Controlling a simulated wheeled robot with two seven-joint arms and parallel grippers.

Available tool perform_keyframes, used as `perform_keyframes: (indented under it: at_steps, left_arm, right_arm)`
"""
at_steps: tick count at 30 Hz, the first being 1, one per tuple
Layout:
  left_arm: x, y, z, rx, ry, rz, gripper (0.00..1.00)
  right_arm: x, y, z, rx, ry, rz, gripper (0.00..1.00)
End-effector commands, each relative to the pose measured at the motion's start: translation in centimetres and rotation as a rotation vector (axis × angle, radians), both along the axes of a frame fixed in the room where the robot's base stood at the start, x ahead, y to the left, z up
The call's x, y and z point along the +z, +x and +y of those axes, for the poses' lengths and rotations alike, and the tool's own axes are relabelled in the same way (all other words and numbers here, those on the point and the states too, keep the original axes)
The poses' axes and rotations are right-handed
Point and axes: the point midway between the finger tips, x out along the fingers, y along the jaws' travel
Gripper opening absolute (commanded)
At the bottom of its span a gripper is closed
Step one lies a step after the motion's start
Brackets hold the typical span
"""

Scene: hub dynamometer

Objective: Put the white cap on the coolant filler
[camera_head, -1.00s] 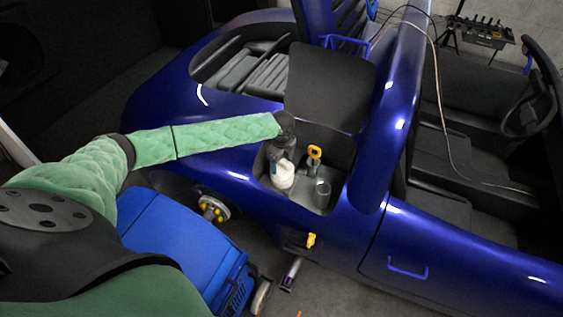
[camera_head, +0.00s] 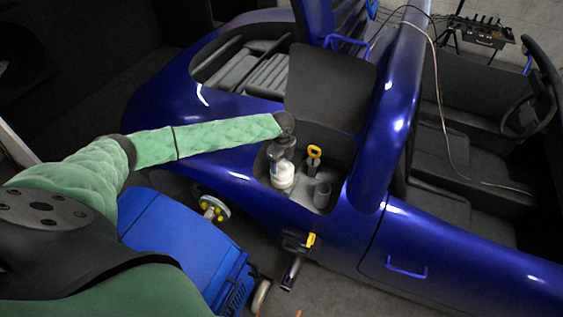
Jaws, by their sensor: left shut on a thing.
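The white cap (camera_head: 283,176) is in the recess in the blue car's side, at the left of the recess. My left gripper (camera_head: 283,158) reaches in from the left and points down over it, shut on the white cap. The fingers hide the cap's upper part. I cannot tell whether the cap touches anything below it. A grey open-topped cylinder (camera_head: 322,194) stands to the right in the same recess; I cannot tell whether it is the coolant filler. My right gripper is out of view.
A dark raised panel (camera_head: 330,88) rises behind the recess. The blue body (camera_head: 375,195) borders it on the right. A blue case (camera_head: 180,235) lies below my left arm.

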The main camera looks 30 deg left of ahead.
Motion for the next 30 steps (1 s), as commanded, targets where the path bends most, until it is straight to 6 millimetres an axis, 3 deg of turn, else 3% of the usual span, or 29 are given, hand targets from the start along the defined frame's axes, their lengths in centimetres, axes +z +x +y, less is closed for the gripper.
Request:
perform_keyframes:
  at_steps: [18, 19, 20, 30]
  left_arm:
    - [-1.03, -0.01, -0.01, 0.000, 0.000, 0.000, 0.47]
    - [-0.96, 0.00, 0.00, 0.000, 0.000, 0.000, 0.76]
    - [-0.96, 0.00, -0.01, 0.000, 0.000, 0.000, 0.79]
    - [-0.99, -0.01, -0.01, 0.000, 0.000, 0.000, 0.79]
  right_arm:
    - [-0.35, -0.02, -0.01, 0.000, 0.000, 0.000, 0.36]
    - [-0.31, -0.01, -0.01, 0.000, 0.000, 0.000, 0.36]
    - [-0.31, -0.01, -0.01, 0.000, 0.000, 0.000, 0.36]
    - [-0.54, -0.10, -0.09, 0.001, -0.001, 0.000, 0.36]
